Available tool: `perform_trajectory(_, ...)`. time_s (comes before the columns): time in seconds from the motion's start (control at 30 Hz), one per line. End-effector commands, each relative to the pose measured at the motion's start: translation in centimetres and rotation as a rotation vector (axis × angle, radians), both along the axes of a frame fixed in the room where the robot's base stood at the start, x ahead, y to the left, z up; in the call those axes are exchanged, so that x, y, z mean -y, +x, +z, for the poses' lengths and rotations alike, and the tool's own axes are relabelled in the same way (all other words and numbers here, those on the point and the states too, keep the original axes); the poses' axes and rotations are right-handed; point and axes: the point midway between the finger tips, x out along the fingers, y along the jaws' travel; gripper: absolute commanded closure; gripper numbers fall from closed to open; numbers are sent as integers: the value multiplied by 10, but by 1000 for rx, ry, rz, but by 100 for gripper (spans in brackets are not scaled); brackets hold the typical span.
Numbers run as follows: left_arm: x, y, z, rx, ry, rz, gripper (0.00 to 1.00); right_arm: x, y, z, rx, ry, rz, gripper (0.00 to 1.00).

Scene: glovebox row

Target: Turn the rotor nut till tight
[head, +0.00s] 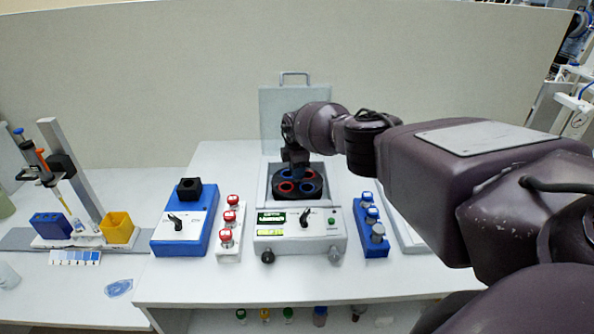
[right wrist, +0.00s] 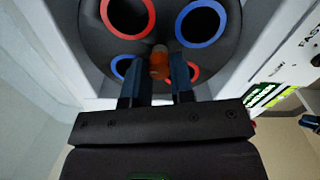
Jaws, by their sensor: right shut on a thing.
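The black rotor (head: 313,189) with red and blue rimmed holes sits in the open bowl of the white centrifuge (head: 270,237). In the right wrist view the rotor (right wrist: 168,22) fills the top of the picture. An orange rotor nut (right wrist: 159,65) stands at its middle, between the two blue fingers of my right gripper (right wrist: 160,75). My right gripper is shut on the nut. In the head view the gripper (head: 295,160) points down over the rotor and hides the nut. My left gripper is not in view.
The raised lid (head: 275,108) stands behind the rotor. A blue mixer (head: 184,225), a rack with red-capped tubes (head: 230,230) and a blue rack (head: 370,232) flank the centrifuge. A pipette stand (head: 70,180) and yellow box (head: 118,228) are at the left.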

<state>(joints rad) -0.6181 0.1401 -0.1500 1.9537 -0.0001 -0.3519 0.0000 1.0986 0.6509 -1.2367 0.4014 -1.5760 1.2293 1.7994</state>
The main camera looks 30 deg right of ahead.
Motion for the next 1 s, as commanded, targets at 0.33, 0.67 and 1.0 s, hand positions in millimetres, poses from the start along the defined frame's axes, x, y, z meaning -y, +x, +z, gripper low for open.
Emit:
perform_trajectory(0.33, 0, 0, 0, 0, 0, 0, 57, 1, 1, 2, 4, -1, -1, 100)
perform_trajectory(0.67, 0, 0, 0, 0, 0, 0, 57, 0, 1, 1, 2, -1, -1, 52)
perform_trajectory(1.0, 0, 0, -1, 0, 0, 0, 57, 1, 1, 6, 2, 0, 1, 52)
